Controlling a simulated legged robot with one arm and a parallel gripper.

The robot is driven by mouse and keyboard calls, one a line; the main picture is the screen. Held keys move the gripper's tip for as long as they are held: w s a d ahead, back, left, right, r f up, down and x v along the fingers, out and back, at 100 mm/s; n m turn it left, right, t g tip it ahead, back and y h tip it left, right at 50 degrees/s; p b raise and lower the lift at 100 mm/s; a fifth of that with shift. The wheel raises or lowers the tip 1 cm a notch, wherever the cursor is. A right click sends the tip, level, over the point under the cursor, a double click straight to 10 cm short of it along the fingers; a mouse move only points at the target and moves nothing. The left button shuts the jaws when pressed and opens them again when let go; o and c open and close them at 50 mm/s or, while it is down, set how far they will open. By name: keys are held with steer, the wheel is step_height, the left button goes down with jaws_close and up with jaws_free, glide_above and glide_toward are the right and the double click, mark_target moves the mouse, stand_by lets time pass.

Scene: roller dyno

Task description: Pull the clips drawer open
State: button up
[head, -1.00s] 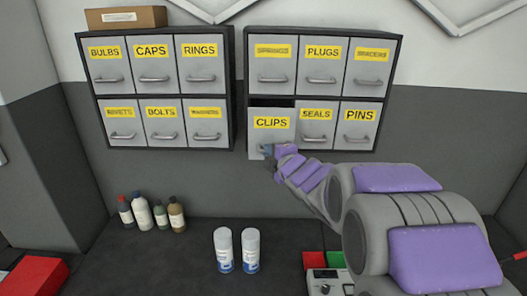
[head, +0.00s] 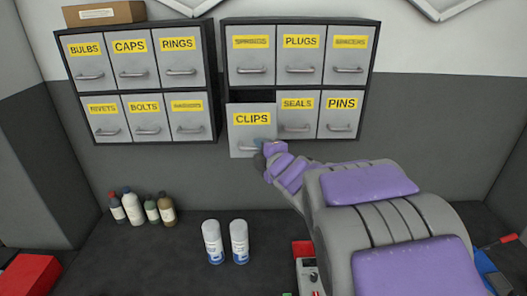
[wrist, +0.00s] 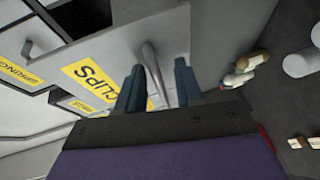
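The clips drawer (head: 253,130) is the lower left drawer of the right cabinet, grey with a yellow CLIPS label. It stands partly out of the cabinet, with a dark gap above its front. My gripper (head: 264,150) is at the drawer's handle, which it mostly hides in the head view. In the wrist view, the bar handle (wrist: 150,62) runs between the two blue-grey fingers of my gripper (wrist: 158,78). The fingers are apart, with a narrow gap visible on each side of the bar.
The seals drawer (head: 298,118) and pins drawer (head: 340,115) beside it are closed. A left cabinet (head: 217,110) hangs next to this one. Below, the dark worktop (head: 150,250) holds several bottles (head: 133,208) and two spray cans (head: 240,240). Clear space lies in front of the drawer.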

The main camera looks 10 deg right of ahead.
steer(key=shift+d+b+v, duration=0.55)
steer(key=shift+b+v, duration=0.05)
steer(key=shift+v, duration=8.15)
steer(key=s+d+f+m+g+h+b, duration=0.35)
steer(key=f+m, duration=0.25)
steer(key=f, duration=0.2)
steer(key=s+d+f+m+g+h+b, duration=0.2)
steer(key=s+d+f+m+g+h, duration=0.15)
steer(key=f+m, duration=0.45)
steer(key=s+a+f+m+g+y+b, duration=0.2)
steer(key=s+a+f+g, duration=0.3)
steer(key=s, duration=0.6)
steer(key=s+a+f+m+g+y+b, duration=0.2)
steer(key=s+a+f+g, duration=0.3)
steer(key=s, duration=0.6)
step_height(320, 180, down, 3)
steer(key=shift+a+r+m, duration=0.1)
steer(key=shift+a+m, duration=0.6)
steer(key=shift+a, duration=0.5)
